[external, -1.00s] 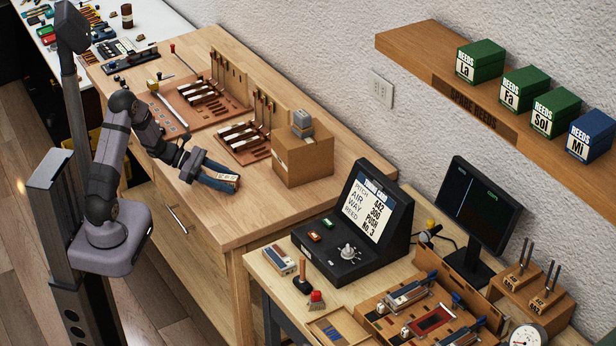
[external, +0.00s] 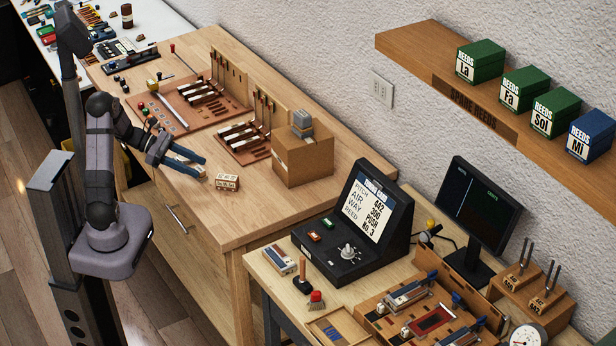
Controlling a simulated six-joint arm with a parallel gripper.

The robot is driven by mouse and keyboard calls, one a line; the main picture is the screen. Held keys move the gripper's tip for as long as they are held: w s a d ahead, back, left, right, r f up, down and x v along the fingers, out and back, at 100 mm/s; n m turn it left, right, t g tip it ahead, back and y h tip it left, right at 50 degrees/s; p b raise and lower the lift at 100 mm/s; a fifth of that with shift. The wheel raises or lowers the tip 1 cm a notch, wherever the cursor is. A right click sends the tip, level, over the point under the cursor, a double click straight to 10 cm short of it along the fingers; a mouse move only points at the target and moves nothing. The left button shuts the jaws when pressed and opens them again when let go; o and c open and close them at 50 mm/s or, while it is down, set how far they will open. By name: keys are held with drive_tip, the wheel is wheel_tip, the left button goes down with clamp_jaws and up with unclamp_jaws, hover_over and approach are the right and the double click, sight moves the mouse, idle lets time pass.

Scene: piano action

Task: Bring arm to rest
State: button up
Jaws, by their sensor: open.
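My gripper (external: 189,164) is open and empty above the wooden workbench, at its front left part. Its two blue-grey fingers point right, toward a small light wooden block with dark markings (external: 227,182). The block lies on the bench just beyond the fingertips and looks apart from them. My arm rises from its grey base at the left of the picture and bends over the bench edge.
A cardboard box (external: 303,159) with a grey item on top stands right of the block. Trays of piano action parts (external: 208,100) lie behind. A black console (external: 352,226) and a monitor (external: 474,213) stand on the lower bench. The bench front is clear.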

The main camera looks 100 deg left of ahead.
idle(0.4)
drive_tip(key=w+d+m+g+h, duration=0.1)
drive_tip(key=w+d+m, duration=0.1)
drive_tip(key=d, duration=0.1)
drive_tip(key=w+d+m+g+h+p, duration=0.1)
drive_tip(key=w+d+m+h, duration=0.1)
drive_tip(key=d, duration=0.1)
drive_tip(key=w+d+m+g+h+p, duration=0.1)
drive_tip(key=w+d, duration=0.2)
drive_tip(key=shift+w+d+f+m, duration=0.1)
drive_tip(key=shift+d+m, duration=0.25)
drive_tip(key=shift+m, duration=0.05)
drive_tip(key=d+m+g+y+p, duration=0.4)
drive_tip(key=d+m+g, duration=0.6)
drive_tip(key=d+m, duration=1.6)
drive_tip(key=s+m+p, duration=0.1)
drive_tip(key=m+p, duration=0.1)
drive_tip(key=m, duration=0.2)
drive_tip(key=shift+g, duration=0.3)
